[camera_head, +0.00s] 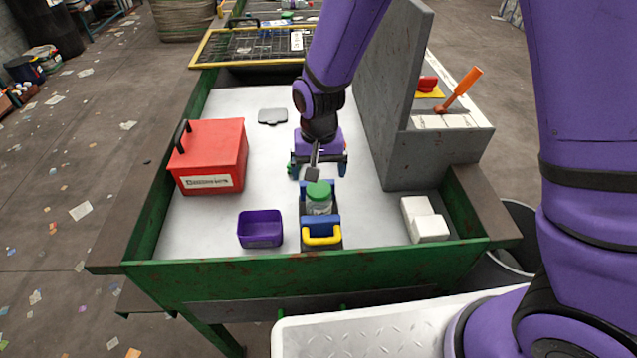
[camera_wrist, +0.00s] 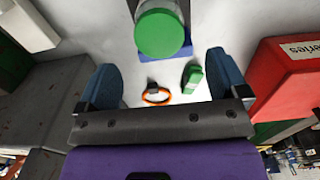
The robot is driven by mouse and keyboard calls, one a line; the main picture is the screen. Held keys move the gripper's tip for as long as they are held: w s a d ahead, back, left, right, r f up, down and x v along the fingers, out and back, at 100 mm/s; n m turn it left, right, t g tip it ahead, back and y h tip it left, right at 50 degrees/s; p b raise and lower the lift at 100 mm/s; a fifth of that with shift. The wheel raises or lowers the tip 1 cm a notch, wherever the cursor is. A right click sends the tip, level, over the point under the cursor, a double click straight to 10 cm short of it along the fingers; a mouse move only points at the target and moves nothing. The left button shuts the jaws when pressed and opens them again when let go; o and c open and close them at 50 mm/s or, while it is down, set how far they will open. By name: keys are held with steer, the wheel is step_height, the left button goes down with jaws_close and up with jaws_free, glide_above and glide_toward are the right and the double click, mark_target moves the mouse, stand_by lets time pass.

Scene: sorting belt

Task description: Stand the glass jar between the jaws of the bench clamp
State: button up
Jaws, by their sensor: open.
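The glass jar (camera_head: 319,204) with a green lid stands upright in the bench clamp (camera_head: 322,230), between its blue front jaw and the blue jaw behind. The clamp has a yellow handle at its front. Whether the jaws touch the jar I cannot tell. My gripper (camera_head: 318,168) is open and empty, behind the jar and apart from it. In the wrist view the jar's green lid (camera_wrist: 160,33) is at the top, beyond the open fingers (camera_wrist: 167,80), with part of a blue jaw beside it. The jar's base is hidden by the front jaw.
A purple bin (camera_head: 261,230) stands left of the clamp, and a red box (camera_head: 210,157) farther back. An orange ring (camera_wrist: 157,95) and a small green item (camera_wrist: 192,76) lie below my gripper.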

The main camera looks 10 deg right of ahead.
steer(key=shift+d+r, duration=0.1)
steer(key=shift+r, duration=1.85)
steer(key=s+d+r+t+y, duration=0.1)
steer(key=s+d+r, duration=0.1)
steer(key=d+r, duration=0.6)
steer(key=s+d+r+t, duration=0.1)
steer(key=s+d+r, duration=0.2)
steer(key=d+r, duration=0.5)
steer(key=s+d+r+t, duration=0.1)
steer(key=s+d+r, duration=0.3)
steer(key=s, duration=0.3)
steer(key=s+d+r+t+h, duration=0.1)
steer(key=s+d+r+t, duration=0.1)
steer(key=s+d+r, duration=0.2)
steer(key=s+r, duration=0.2)
steer(key=s, duration=0.1)
steer(key=shift+s+d, duration=0.2)
